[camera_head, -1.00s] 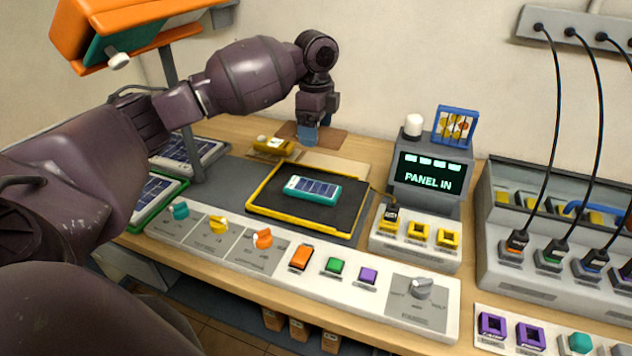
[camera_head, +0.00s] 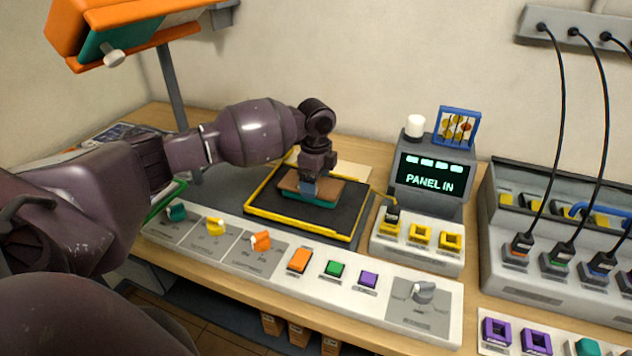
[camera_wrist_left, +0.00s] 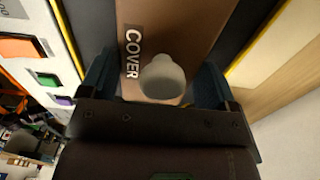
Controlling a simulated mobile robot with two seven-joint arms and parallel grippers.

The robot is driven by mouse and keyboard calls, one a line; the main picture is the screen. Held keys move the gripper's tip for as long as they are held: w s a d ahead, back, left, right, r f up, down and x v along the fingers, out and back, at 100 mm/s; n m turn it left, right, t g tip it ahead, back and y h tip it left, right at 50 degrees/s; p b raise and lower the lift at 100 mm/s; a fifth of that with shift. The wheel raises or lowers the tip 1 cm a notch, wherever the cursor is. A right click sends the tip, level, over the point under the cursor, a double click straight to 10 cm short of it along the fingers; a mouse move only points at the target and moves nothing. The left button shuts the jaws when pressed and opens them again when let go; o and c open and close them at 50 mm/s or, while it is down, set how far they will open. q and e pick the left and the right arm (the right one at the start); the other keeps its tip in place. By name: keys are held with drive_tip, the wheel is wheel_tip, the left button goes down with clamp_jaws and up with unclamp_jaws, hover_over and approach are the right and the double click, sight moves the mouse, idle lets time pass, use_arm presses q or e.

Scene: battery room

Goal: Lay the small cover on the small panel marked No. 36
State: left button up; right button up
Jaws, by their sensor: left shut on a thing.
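My left gripper (camera_head: 309,184) is shut on the knob of the brown cover, over the black mat (camera_head: 345,212) with the yellow rim. The flat cover (camera_head: 327,189) lies directly above the small panel, roughly in line with it. Only the teal front edge of the panel (camera_head: 308,200) shows; its face is hidden, and no number is readable. I cannot tell whether cover and panel touch. In the left wrist view the cover (camera_wrist_left: 180,35) bears the word COVER, and its pale round knob (camera_wrist_left: 162,78) is between the fingers. My right gripper is not in view.
A console strip (camera_head: 300,281) with knobs and buttons runs along the table's front. A grey unit (camera_head: 432,178) reading PANEL IN and a block of yellow sockets (camera_head: 419,242) stand right of the mat. An orange-framed panel (camera_head: 130,30) hangs upper left.

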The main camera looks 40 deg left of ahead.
use_arm(q)
drive_tip(key=shift+f, duration=0.2)
drive_tip(key=shift+f, duration=0.15)
drive_tip(key=o, duration=0.8)
wheel_tip(320, 180, up, 11)
drive_tip(key=shift+f+p, duration=0.15)
drive_tip(key=shift+p, duration=0.45)
drive_tip(key=shift+r, duration=0.8)
